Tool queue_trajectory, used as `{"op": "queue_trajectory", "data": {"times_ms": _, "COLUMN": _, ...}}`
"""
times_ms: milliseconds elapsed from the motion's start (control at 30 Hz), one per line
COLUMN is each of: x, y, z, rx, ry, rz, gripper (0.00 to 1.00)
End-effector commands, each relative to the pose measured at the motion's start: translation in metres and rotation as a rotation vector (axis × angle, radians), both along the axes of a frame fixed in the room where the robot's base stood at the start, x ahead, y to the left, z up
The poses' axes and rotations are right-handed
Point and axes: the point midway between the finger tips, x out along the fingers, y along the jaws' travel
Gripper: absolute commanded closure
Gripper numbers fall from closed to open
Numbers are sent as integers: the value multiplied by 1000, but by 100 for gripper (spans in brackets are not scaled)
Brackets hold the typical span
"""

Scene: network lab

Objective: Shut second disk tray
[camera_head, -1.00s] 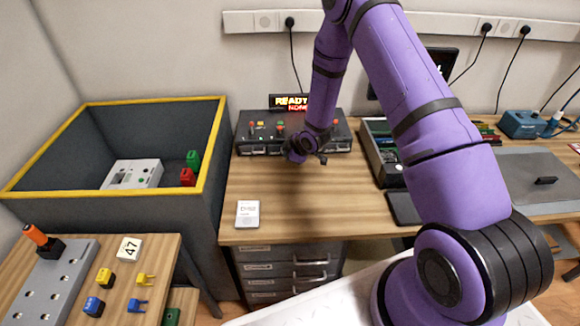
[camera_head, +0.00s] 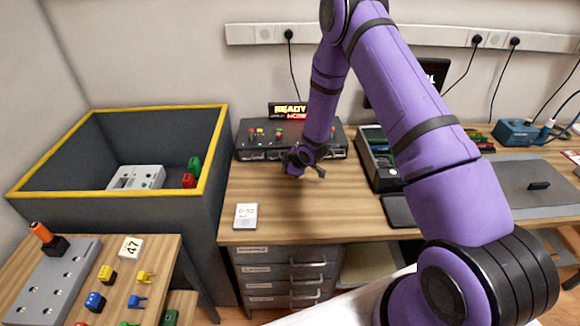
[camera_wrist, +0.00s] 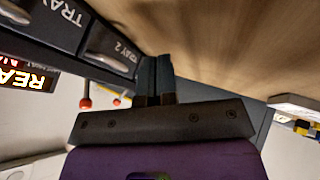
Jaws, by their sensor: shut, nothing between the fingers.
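A dark disk unit (camera_head: 250,143) stands at the back of the wooden desk, with tray fronts along its near face. In the wrist view the tray front marked "TRAY 2" (camera_wrist: 110,47) shows beside my fingers, with another tray front (camera_wrist: 58,18) further left. My gripper (camera_head: 316,172) is just in front of the unit, low over the desk. Its fingers (camera_wrist: 165,75) are together and empty. I cannot tell whether they touch the tray. My arm hides part of the unit in the head view, and how far the second tray stands out is unclear.
A lit "READY" sign (camera_head: 289,110) stands behind the unit. A white labelled card (camera_head: 246,216) lies on the desk front. An open dark case (camera_head: 366,146) is to the right. A yellow-rimmed bin (camera_head: 204,170) is left. The desk between card and case is mostly clear.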

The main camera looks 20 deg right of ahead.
Motion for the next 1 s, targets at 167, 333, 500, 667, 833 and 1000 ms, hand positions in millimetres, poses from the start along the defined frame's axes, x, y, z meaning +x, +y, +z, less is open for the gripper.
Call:
{"op": "queue_trajectory", "data": {"times_ms": 167, "x": -12, "y": -6, "z": 17, "rx": 0, "ry": -1, "rz": -2, "gripper": 100}}
{"op": "queue_trajectory", "data": {"times_ms": 333, "x": -25, "y": -11, "z": 34, "rx": 0, "ry": -1, "rz": 0, "gripper": 100}}
{"op": "queue_trajectory", "data": {"times_ms": 500, "x": -40, "y": -17, "z": 54, "rx": 0, "ry": -1, "rz": 0, "gripper": 100}}
{"op": "queue_trajectory", "data": {"times_ms": 667, "x": -53, "y": -23, "z": 69, "rx": 1, "ry": 0, "rz": -1, "gripper": 100}}
{"op": "queue_trajectory", "data": {"times_ms": 833, "x": -59, "y": -24, "z": 77, "rx": 0, "ry": 1, "rz": 0, "gripper": 100}}
{"op": "queue_trajectory", "data": {"times_ms": 1000, "x": -59, "y": -25, "z": 80, "rx": -1, "ry": 1, "rz": -3, "gripper": 100}}
